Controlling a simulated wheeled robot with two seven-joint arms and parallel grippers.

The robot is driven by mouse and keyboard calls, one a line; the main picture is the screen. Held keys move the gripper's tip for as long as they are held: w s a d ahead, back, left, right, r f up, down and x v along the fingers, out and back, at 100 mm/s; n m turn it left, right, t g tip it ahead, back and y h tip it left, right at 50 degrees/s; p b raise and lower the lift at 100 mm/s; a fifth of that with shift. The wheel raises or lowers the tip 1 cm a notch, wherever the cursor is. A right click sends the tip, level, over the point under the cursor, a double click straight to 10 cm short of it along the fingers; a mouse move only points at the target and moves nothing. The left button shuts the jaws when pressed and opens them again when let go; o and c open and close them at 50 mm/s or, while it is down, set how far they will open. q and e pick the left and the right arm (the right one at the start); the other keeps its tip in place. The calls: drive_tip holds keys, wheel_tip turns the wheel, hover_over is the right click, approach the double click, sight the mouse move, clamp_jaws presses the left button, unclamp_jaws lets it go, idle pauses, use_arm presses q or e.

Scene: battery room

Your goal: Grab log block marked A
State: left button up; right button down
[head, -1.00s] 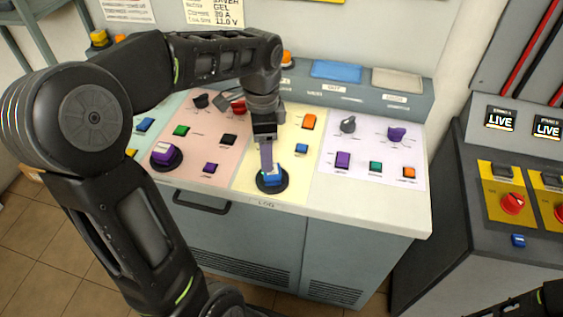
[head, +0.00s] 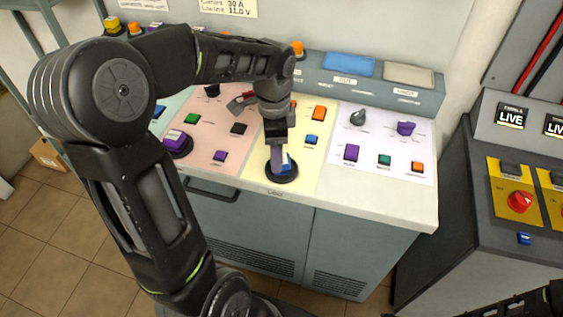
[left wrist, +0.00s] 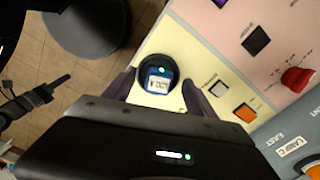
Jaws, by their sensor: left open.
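A blue block (head: 287,163) sits on a black round base (head: 283,177) at the front of the pale yellow panel, beside the LOG print. In the left wrist view the blue block (left wrist: 158,80) shows a white label, too small to read surely. My left gripper (head: 277,160) points down over the block and partly hides it in the head view. In the left wrist view its two open fingers stand on either side of the block, and I cannot tell whether they touch it. What looks like my right gripper (left wrist: 55,82) is at the left of the wrist view, its opening unclear.
A purple block (head: 176,138) on another black round base stands to the left on the pink panel. A grey switch console (head: 480,180) stands to the right.

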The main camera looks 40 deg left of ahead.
use_arm(q)
wheel_tip(320, 180, down, 4)
drive_tip(key=shift+w+f+p, duration=0.1)
drive_tip(key=shift+p, duration=0.25)
idle(0.4)
clamp_jaws()
idle(0.5)
wheel_tip(320, 180, up, 10)
drive_tip(key=shift+r+b, duration=0.1)
drive_tip(key=shift+b, duration=0.55)
idle(0.4)
